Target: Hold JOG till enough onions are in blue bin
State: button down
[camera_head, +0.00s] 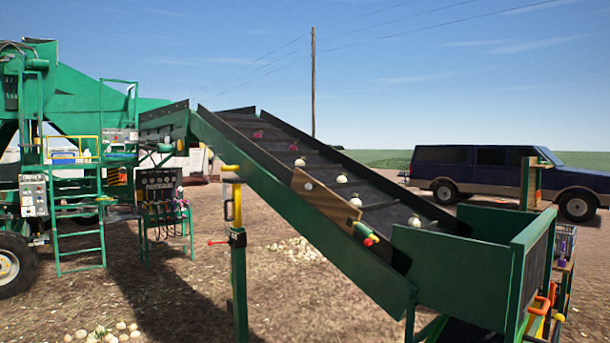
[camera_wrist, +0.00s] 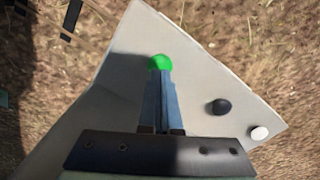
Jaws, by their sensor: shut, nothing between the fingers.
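In the wrist view, my gripper (camera_wrist: 160,72) is shut and empty, its fingertips overlapping the lower edge of a green button (camera_wrist: 160,62) on a pale grey panel (camera_wrist: 130,50). I cannot tell whether they press it. No JOG label is readable. In the head view, several onions lie spread along the dark sloping belt (camera_head: 325,165). Pale ones, such as one onion (camera_head: 341,178), are lower down; reddish ones, such as another onion (camera_head: 258,134), are near the top. I cannot make out the blue bin. My gripper does not show clearly in the head view.
A black button (camera_wrist: 220,107) and a white button (camera_wrist: 259,132) sit right of the green one. A green hopper (camera_head: 460,265) is at the belt's low end. A green machine (camera_head: 75,95) stands left and a dark blue vehicle (camera_head: 490,170) right. Loose onions (camera_head: 100,335) lie on the ground.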

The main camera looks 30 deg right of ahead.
jog(key=shift+f, duration=0.15)
jog(key=shift+f+b, duration=0.8)
jog(key=shift+f, duration=0.15)
dwell(2.6)
notch_tip(320, 180, up, 7)
jog(key=p, duration=0.7)
jog(key=shift+r+p, duration=0.15)
jog(key=shift+p, duration=0.2)
jog(key=shift+f, duration=0.2)
